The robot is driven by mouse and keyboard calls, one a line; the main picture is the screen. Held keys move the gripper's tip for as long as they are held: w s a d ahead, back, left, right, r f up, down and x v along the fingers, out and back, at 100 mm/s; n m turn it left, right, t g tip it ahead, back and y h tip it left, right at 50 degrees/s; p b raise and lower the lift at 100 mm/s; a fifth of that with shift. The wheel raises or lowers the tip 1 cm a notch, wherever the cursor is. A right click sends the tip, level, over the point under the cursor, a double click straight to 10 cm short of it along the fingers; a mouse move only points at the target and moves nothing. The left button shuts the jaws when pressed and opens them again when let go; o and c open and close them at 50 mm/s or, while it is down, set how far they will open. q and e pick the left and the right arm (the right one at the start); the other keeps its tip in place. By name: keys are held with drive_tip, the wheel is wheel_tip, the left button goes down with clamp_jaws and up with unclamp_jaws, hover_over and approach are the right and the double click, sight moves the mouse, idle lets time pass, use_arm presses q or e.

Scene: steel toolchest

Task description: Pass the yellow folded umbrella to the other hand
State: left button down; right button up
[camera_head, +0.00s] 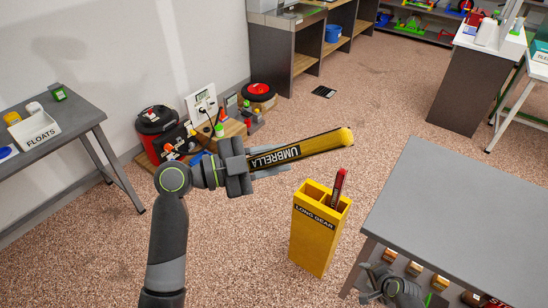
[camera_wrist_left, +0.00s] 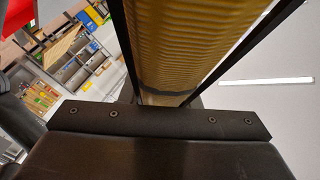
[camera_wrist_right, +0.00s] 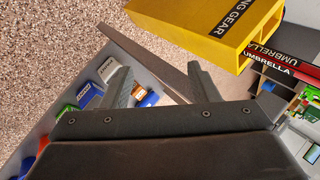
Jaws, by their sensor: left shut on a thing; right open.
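The yellow folded umbrella (camera_head: 305,148), labelled UMBRELLA, is held nearly level in the air in the head view, its rounded yellow end pointing right. My left gripper (camera_head: 268,162) is shut on its left part. The umbrella (camera_wrist_left: 195,40) also fills the space between the left fingers in the left wrist view. My right gripper (camera_head: 385,280) is low at the bottom right of the head view, beside the grey table, well apart from the umbrella. In the right wrist view its fingers (camera_wrist_right: 158,80) are spread and empty.
A yellow LONG GEAR stand (camera_head: 313,242) holding a red umbrella (camera_head: 339,187) stands on the floor below the held umbrella's free end. The grey table (camera_head: 465,210) is at the right, with small items beneath its top. A FLOATS table (camera_head: 75,130) is at the left.

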drive_tip(key=s+f+n+g+h, duration=0.1)
drive_tip(key=s+f+n, duration=0.3)
drive_tip(key=s, duration=0.9)
drive_tip(key=s+d+f+n+g+h, duration=0.1)
drive_tip(key=s+f+n, duration=0.3)
drive_tip(key=s, duration=0.9)
drive_tip(key=s+f+n+g+h, duration=0.1)
drive_tip(key=s+f+n+g, duration=0.2)
drive_tip(key=s+f, duration=0.6)
drive_tip(key=s+n, duration=0.1)
drive_tip(key=s, duration=0.3)
drive_tip(key=shift+s+d+g, duration=0.3)
drive_tip(key=shift+s+d, duration=0.05)
drive_tip(key=shift+s, duration=0.05)
